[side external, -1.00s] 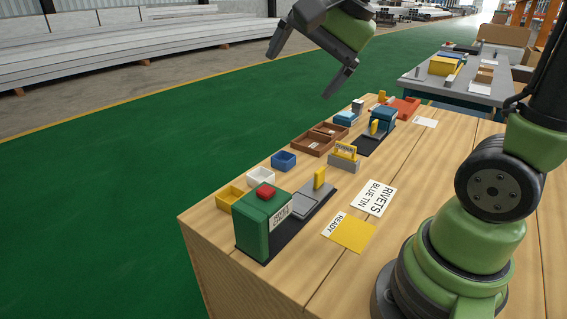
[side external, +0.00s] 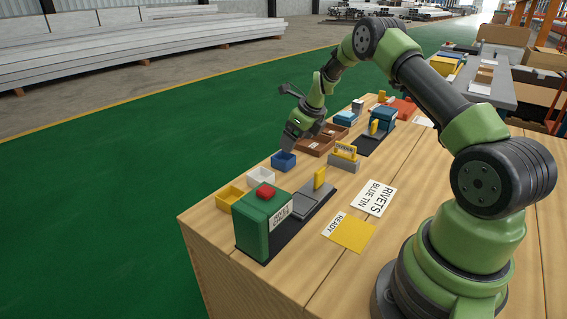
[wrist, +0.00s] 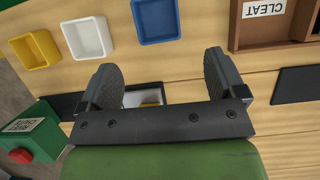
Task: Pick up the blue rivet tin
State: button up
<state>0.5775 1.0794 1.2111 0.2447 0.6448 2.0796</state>
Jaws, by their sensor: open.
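The blue rivet tin (side external: 283,161) is a small open square box on the wooden bench, in a row with a white tin (side external: 261,177) and a yellow tin (side external: 230,197). In the wrist view the blue tin (wrist: 156,20) lies at the top middle, beyond my fingertips. My gripper (side external: 291,137) is above the bench close to the blue tin in the side view. Its two fingers (wrist: 165,75) are spread apart with nothing between them, and they do not touch the tin. The inside of the blue tin looks empty.
A brown divided tray (side external: 318,142) stands just behind the blue tin. A green chute box (side external: 260,222) with a red button stands at the front left. A yellow READY pad (side external: 351,235) and a RIVETS BLUE TIN card (side external: 375,198) lie flat on the bench.

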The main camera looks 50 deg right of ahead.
aim_at(290, 167)
jog(key=shift+s+x, duration=0.15)
jog(key=shift+x, duration=1.8)
jog(key=shift+s+x, duration=0.15)
jog(key=shift+x, duration=1.85)
jog(key=shift+a+f, duration=0.1)
jog(key=shift+c, duration=0.4)
jog(key=c, duration=0.9)
